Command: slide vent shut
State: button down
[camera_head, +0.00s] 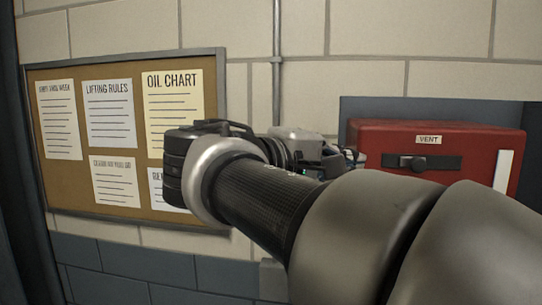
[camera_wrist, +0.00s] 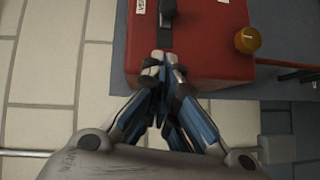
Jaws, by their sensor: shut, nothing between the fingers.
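The vent is a black slide strip (camera_head: 450,162) with a raised dark knob (camera_head: 413,163) on the front of a red casing (camera_head: 370,137). A "VENT" label (camera_head: 428,139) sits above it. The knob stands a little left of the strip's middle in the head view. In the wrist view the strip (camera_wrist: 165,40) and knob (camera_wrist: 168,9) are at the top, the knob partly cut by the frame edge. My gripper (camera_wrist: 163,62) is shut and empty, its tips by the strip's near end, apart from the knob. In the head view my arm hides most of the gripper.
An orange round cap (camera_wrist: 247,39) projects from the casing, with a dark and red rod (camera_wrist: 298,74) beyond its edge. A white strip (camera_head: 503,172) is at the casing's right. A notice board (camera_head: 223,100) and vertical pipe (camera_head: 277,60) are on the wall at left.

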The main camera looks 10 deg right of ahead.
jog(key=p, duration=0.1)
send_near(403, 161)
jog(key=w, duration=0.3)
jog(key=shift+w+d+r, duration=0.15)
jog(key=shift+w+r, duration=0.05)
jog(key=shift+w, duration=0.05)
jog(key=d, duration=0.3)
jog(key=shift+s+d+f, duration=0.15)
jog(key=shift+s+f, duration=0.1)
jog(key=shift+s+d+f, duration=0.1)
jog(key=shift+s+d, duration=0.05)
jog(key=shift+d, duration=0.2)
jog(key=d+b, duration=0.1)
jog(key=d, duration=0.1)
jog(key=s+d+b, duration=0.1)
jog(key=d, duration=0.2)
jog(key=s+d+b, duration=0.1)
jog(key=d, duration=0.1)
jog(key=shift+d, duration=0.2)
jog(key=shift+a, duration=0.1)
